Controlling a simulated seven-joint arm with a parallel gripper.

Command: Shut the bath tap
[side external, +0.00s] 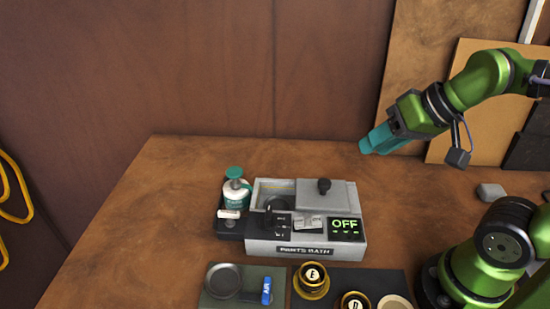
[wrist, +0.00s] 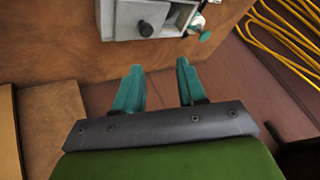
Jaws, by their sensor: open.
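The grey parts bath (side external: 262,245) stands on the brown bench in the side view, with an "OFF" display (side external: 345,228) at its front right. A dark curved piece (side external: 274,204), which looks like the tap spout, is at its left middle. A pale lever-like piece (side external: 309,223) is beside the display; I cannot tell whether it is the tap handle or how it is set. A lid with a black knob (side external: 324,185) covers the right part of the basin. My gripper (side external: 371,143) is open and empty, above and behind the bath to the right. Its teal fingers (wrist: 158,82) point toward the bath (wrist: 120,20) in the wrist view.
A green-capped bottle (side external: 236,190) and a small white cylinder (side external: 229,214) stand left of the bath. In front are a round dish (side external: 224,280), a blue "AIR" piece (side external: 266,291) and brass cups (side external: 312,279). A grey block (side external: 490,192) lies right. The bench's left side is clear.

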